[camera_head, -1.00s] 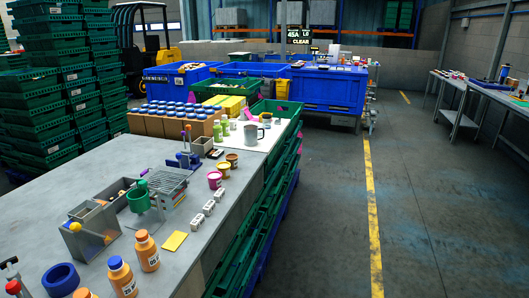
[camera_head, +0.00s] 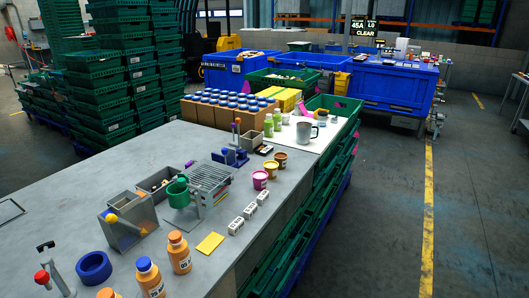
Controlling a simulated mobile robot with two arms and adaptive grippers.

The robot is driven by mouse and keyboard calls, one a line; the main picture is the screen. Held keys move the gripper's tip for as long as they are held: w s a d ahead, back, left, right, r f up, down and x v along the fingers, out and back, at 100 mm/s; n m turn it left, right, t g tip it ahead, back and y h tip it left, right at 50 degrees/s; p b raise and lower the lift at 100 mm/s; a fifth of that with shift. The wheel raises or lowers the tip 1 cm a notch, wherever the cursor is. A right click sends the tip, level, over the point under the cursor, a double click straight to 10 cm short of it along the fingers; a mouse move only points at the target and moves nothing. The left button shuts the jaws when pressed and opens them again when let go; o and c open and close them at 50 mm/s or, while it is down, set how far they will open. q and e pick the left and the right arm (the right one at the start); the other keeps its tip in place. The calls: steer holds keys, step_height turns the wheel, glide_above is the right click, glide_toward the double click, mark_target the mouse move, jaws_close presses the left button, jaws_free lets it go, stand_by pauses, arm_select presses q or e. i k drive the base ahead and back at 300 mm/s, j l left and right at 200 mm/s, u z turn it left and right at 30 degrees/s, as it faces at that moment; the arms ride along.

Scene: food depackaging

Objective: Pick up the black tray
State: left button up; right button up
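No tray is plainly black in the camera_head view. A thin dark rectangular outline (camera_head: 10,211) lies flat on the grey table at the left edge, partly cut off by the frame; I cannot tell whether it is a tray. A small dark item (camera_head: 264,150) with light contents sits on the table behind the tubs, too small to identify. Neither of my grippers is in view.
The grey table (camera_head: 75,190) holds a metal bin unit (camera_head: 130,220), a green cup (camera_head: 178,193), orange bottles (camera_head: 180,253), a blue ring (camera_head: 94,267) and a red-knobbed tool (camera_head: 42,277). Green crates (camera_head: 300,240) line its right side. The table's left part is mostly clear.

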mark_target(263, 150)
steer(key=u, duration=0.35)
steer(key=i+l+u, duration=0.1)
steer(key=u, duration=0.3)
steer(key=l+u, duration=0.2)
steer(key=u, duration=0.15)
steer(key=i+l+u, duration=0.2)
steer(key=l+u, duration=0.25)
steer(key=l, duration=0.45)
steer(key=l+u, duration=0.45)
steer(key=l, duration=0.45)
